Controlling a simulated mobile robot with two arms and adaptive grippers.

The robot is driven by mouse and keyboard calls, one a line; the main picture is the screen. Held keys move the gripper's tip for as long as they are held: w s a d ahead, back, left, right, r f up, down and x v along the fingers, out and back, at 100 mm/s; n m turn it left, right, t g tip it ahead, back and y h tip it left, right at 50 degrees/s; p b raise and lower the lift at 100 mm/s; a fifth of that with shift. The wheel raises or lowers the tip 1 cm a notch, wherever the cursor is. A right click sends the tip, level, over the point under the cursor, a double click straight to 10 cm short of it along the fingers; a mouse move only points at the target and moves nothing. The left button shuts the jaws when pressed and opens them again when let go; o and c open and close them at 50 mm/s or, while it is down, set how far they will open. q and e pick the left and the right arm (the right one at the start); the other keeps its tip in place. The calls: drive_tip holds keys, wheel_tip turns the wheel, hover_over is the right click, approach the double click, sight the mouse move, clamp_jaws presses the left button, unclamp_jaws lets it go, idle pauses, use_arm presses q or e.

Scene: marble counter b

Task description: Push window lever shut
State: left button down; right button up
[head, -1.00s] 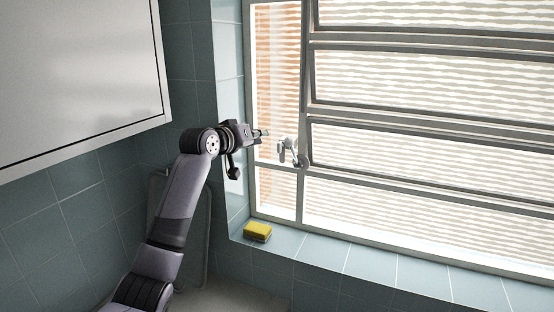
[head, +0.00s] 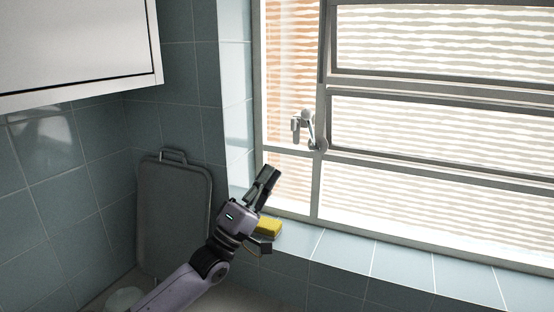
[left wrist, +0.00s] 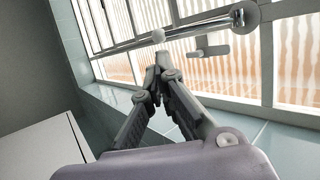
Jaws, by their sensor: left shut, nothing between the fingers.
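The metal window lever (head: 303,128) is mounted on the upright window frame post, left of the slatted panes. In the left wrist view its handle (left wrist: 208,52) shows beyond my fingers, near a long metal bar. My left gripper (head: 268,178) is below and left of the lever, apart from it, in front of the window's lower left corner. Its fingers point up and are closed together with nothing between them. In the left wrist view the closed fingertips (left wrist: 160,62) are in the middle. My right gripper is not in view.
A yellow sponge (head: 269,228) lies on the tiled sill (head: 345,250), just behind and beside my left gripper. A grey tray or board (head: 174,215) leans against the left wall. A white cabinet (head: 70,45) hangs at upper left. The sill to the right is clear.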

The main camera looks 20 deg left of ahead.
sight(311, 132)
use_arm(q)
drive_tip(key=p+x, duration=0.5)
drive_tip(key=x, duration=0.7)
drive_tip(key=shift+w+r+p, duration=0.25)
drive_tip(key=shift+w+p, duration=0.05)
drive_tip(key=shift+p, duration=0.1)
